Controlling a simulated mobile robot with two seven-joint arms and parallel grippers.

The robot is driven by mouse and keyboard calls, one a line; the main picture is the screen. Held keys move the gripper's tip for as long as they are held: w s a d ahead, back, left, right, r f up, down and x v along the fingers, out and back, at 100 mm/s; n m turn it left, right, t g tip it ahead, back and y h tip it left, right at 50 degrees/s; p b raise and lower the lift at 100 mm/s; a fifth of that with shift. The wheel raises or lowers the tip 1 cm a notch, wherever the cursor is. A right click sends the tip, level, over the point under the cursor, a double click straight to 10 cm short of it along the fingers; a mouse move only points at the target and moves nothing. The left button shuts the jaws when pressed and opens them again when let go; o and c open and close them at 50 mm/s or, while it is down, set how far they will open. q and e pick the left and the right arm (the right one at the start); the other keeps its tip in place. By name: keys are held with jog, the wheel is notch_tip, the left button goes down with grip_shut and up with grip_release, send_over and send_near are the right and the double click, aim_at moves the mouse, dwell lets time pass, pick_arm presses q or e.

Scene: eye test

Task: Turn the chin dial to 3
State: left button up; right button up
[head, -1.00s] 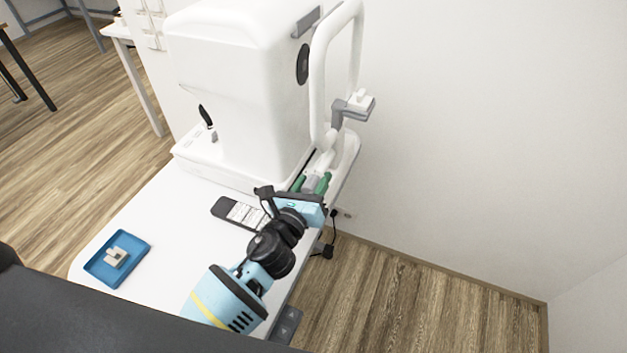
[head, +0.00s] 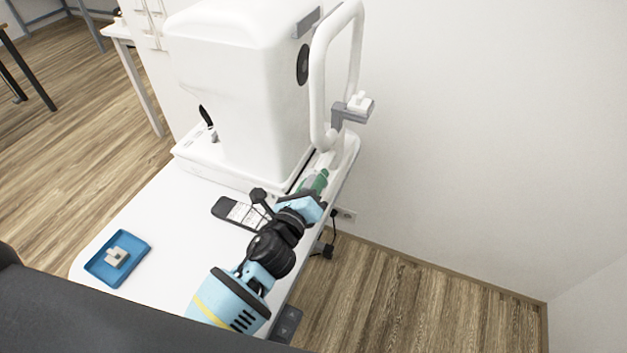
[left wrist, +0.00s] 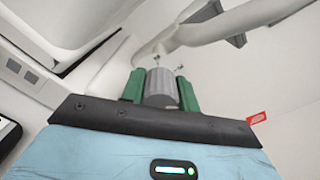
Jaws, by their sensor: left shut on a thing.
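The chin dial is a grey ribbed knob (left wrist: 161,87) in the left wrist view, below the white tube of the chin-rest frame. My left gripper (left wrist: 160,86) has its green fingers on both sides of the knob and is shut on it. In the head view my left gripper (head: 315,181) is at the base of the frame; its wrist and fingers mostly hide the dial there. I cannot read any number on the dial. The chin rest (head: 352,108) is a grey bracket with a white top on the frame. My right gripper is not in view.
The white eye-test machine (head: 235,90) stands on a white table (head: 165,225). A dark phone-like device (head: 238,212) lies beside my left arm. A blue tray (head: 103,270) with a small beige piece sits at the front left. A wall is close on the right.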

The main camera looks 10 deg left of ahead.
pick_arm(q)
jog(key=n, duration=0.4)
jog(key=shift+n, duration=1.8)
jog(key=o, duration=1)
jog(key=shift+c, duration=0.2)
jog(key=s+a, duration=0.1)
jog(key=s, duration=0.6)
jog(key=shift+s+a, duration=0.25)
jog(key=shift+s, duration=0.1)
